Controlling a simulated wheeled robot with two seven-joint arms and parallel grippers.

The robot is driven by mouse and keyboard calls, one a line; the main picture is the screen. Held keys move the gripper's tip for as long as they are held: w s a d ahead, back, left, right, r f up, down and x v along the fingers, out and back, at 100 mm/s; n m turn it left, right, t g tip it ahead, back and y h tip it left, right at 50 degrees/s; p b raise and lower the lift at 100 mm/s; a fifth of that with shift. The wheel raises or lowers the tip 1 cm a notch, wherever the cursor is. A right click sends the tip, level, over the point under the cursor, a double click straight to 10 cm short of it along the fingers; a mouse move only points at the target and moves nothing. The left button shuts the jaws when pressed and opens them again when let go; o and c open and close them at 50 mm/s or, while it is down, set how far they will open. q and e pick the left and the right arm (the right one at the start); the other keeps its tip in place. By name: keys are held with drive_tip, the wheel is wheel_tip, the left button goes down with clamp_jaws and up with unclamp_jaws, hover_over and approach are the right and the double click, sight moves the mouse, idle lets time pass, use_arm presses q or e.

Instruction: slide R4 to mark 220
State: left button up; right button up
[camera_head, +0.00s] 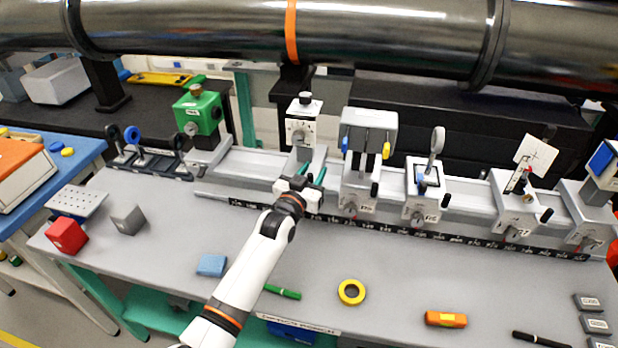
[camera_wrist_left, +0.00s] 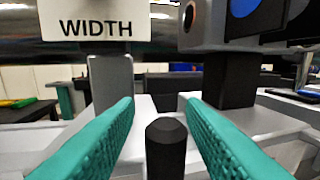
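A row of carriages sits on a long grey rail (camera_head: 260,160). The white box with a black knob (camera_head: 302,130) stands on the carriage at my left gripper; the wrist view shows its WIDTH label (camera_wrist_left: 95,27). That carriage is largely hidden by my gripper, and I cannot read R4 on it. My left gripper (camera_head: 312,173) has its teal fingers apart, one on each side of a black upright post (camera_wrist_left: 166,150); no contact shows. A dark scale strip (camera_head: 470,239) runs along the rail's front; mark 220 is not legible. My right gripper is not in view.
Right of my gripper stands a carriage with a grey two-legged head (camera_head: 368,130), then one with a round lens (camera_head: 424,178). A green box (camera_head: 198,115) stands left. A blue block (camera_head: 212,265), yellow ring (camera_head: 351,291) and orange block (camera_head: 446,319) lie in front.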

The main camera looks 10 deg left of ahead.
use_arm(q)
drive_tip(key=b+v, duration=0.1)
drive_tip(key=v, duration=1.1)
